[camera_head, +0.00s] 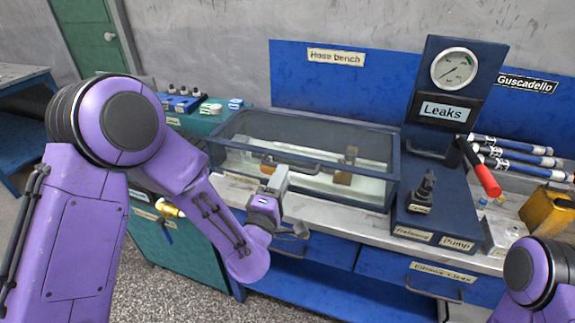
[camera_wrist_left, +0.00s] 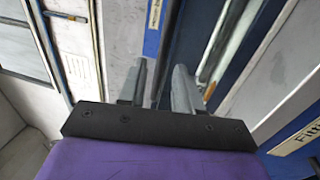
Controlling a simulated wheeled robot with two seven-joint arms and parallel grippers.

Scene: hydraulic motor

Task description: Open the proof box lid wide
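The proof box (camera_head: 392,185) is a clear-walled box with a dark blue frame, standing on the bench. Its lid (camera_head: 320,118) lies flat and closed on top. A grey bar handle (camera_head: 300,163) shows at the front of the lid. My left gripper (camera_head: 278,178) is in front of the box, just below the handle's left part. In the left wrist view its two grey fingers (camera_wrist_left: 160,75) stand apart, with nothing clearly held between them. Whether a finger touches the box cannot be told. My right gripper is out of view; only part of my right arm shows at the lower right.
A gauge panel (camera_head: 422,80) marked Leaks and a pump unit (camera_head: 440,205) stand right of the box. A red-handled lever (camera_head: 483,175) and a yellow block (camera_head: 548,208) are farther right. Small parts (camera_head: 210,108) lie on the left cabinet. Blue drawers (camera_head: 325,240) are below the bench top.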

